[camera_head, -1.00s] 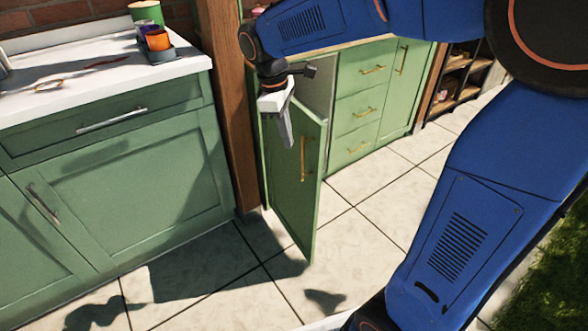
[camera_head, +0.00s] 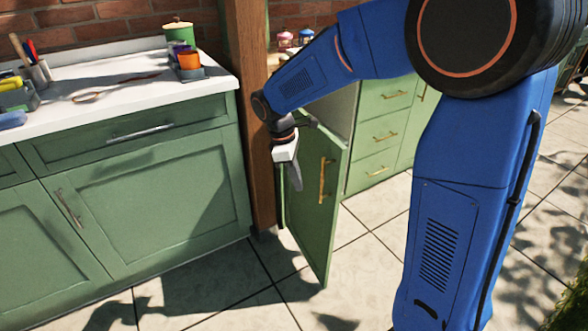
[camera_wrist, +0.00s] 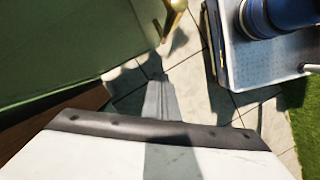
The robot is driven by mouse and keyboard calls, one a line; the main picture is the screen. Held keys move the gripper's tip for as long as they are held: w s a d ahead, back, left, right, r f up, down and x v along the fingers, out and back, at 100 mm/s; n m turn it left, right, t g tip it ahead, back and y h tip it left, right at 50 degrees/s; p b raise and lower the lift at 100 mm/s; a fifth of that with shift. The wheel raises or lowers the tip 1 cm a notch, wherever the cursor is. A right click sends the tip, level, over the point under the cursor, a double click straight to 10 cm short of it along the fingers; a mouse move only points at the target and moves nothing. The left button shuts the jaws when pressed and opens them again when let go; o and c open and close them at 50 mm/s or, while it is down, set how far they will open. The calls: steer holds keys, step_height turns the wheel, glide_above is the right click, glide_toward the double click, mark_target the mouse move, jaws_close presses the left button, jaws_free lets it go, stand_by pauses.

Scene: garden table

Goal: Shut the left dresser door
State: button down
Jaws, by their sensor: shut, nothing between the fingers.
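The left dresser door (camera_head: 318,215) is a green panel with a brass vertical handle (camera_head: 323,181). It stands swung open from the dresser beside the wooden post. My gripper (camera_head: 297,180) points down in front of the door's outer face, left of the handle. Its fingers are together with nothing between them. In the wrist view the green door (camera_wrist: 60,45) fills the upper left, and the brass handle (camera_wrist: 172,18) shows at the top. My gripper (camera_wrist: 160,98) shows there below the handle. I cannot tell whether the fingers touch the door.
The wooden post (camera_head: 252,110) rises just left of the door. A green cabinet (camera_head: 150,205) with a white worktop stands left of it. Green drawers (camera_head: 382,135) stand behind the door on the right. The tiled floor (camera_head: 365,235) is clear around the door's bottom.

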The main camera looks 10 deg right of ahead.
steer(key=shift+s+d+f, duration=0.25)
steer(key=shift+d+f, duration=0.1)
steer(key=shift+d, duration=0.35)
steer(key=shift+s+d+f, duration=0.3)
steer(key=shift+d, duration=0.45)
steer(key=shift+s+d+f, duration=0.25)
steer(key=shift+d+f, duration=0.1)
steer(key=shift+d, duration=0.35)
